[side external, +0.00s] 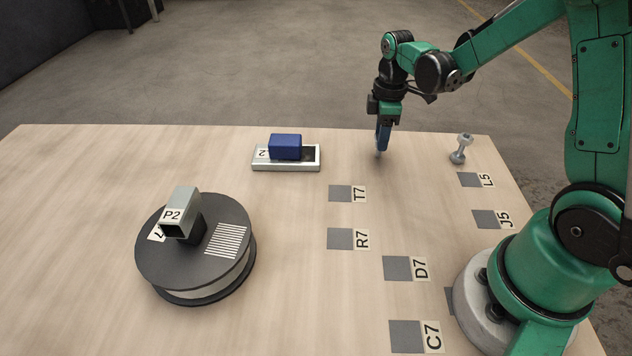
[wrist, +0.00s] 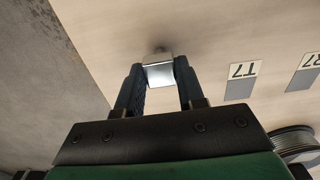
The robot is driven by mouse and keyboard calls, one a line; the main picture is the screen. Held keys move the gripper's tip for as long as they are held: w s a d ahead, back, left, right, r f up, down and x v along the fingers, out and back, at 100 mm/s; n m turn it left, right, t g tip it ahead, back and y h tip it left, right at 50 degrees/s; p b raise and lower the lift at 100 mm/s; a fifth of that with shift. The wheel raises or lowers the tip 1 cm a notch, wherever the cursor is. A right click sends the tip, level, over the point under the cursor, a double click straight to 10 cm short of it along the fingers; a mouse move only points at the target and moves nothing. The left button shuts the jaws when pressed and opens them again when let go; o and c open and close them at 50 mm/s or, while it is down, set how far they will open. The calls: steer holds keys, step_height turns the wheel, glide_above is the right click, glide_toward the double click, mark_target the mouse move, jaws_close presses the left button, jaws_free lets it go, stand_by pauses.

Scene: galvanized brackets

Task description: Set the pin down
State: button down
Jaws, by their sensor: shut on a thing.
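My gripper (side external: 382,147) points down over the back right of the table and is shut on the pin. In the wrist view my gripper (wrist: 160,82) has its two dark fingers on either side of the pin (wrist: 159,73), a bright metal piece with a small stub beyond it. In the side view the fingers hide most of the pin, and only a little grey shows at the fingertips. The tips are close to the table (side external: 300,225). I cannot tell whether the pin touches it.
A metal dumbbell-shaped part (side external: 461,149) stands at the back right. A blue block (side external: 285,147) sits in a shallow tray (side external: 287,166) left of my gripper. A dark round turntable (side external: 190,260) carries a square tube (side external: 182,212). Grey pads include T7 (side external: 339,193) and L5 (side external: 468,180).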

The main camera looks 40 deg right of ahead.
steer(key=shift+f, duration=0.1)
steer(key=c, duration=0.5)
jaws_free()
steer(key=shift+c, duration=0.2)
step_height(320, 180, up, 12)
steer(key=s+a+f+m+t, duration=0.1)
steer(key=s+a+m+t, duration=0.5)
steer(key=a+m, duration=0.3)
steer(key=shift+a+t, duration=0.6)
steer(key=shift+a, duration=0.55)
steer(key=shift+f, duration=0.1)
